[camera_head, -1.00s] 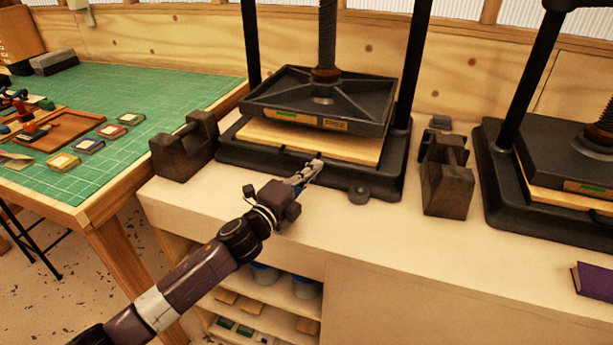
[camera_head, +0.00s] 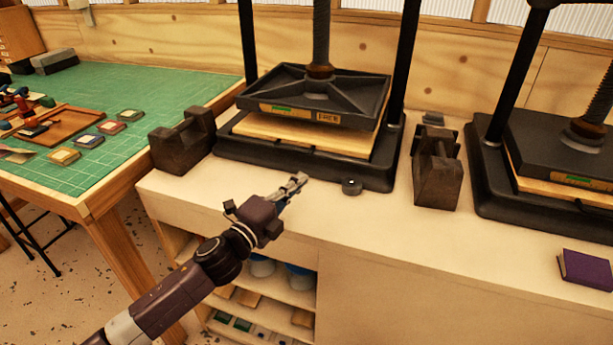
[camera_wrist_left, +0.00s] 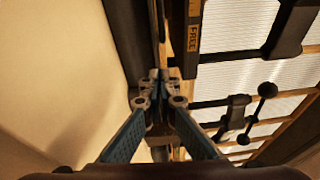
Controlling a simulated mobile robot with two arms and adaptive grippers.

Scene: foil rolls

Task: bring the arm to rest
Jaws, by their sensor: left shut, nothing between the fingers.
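My left arm (camera_head: 175,297) comes in from the lower left in the head view. Its gripper (camera_head: 297,183) is over the front part of the cream bench top, in front of the left press. The gripper is shut and empty, with its fingertips meeting in the left wrist view (camera_wrist_left: 157,78). The left press (camera_head: 320,100) has a dark ribbed plate above a pale wooden board (camera_head: 300,135). The fingers are apart from the press base. My right gripper is not in view.
A small dark ring-like part (camera_head: 351,186) lies right of the gripper. Dark iron weights (camera_head: 182,140) and (camera_head: 437,175) flank the press. A second press (camera_head: 555,150) and a purple book (camera_head: 586,270) are at right. A green cutting mat (camera_head: 160,90) covers the left table.

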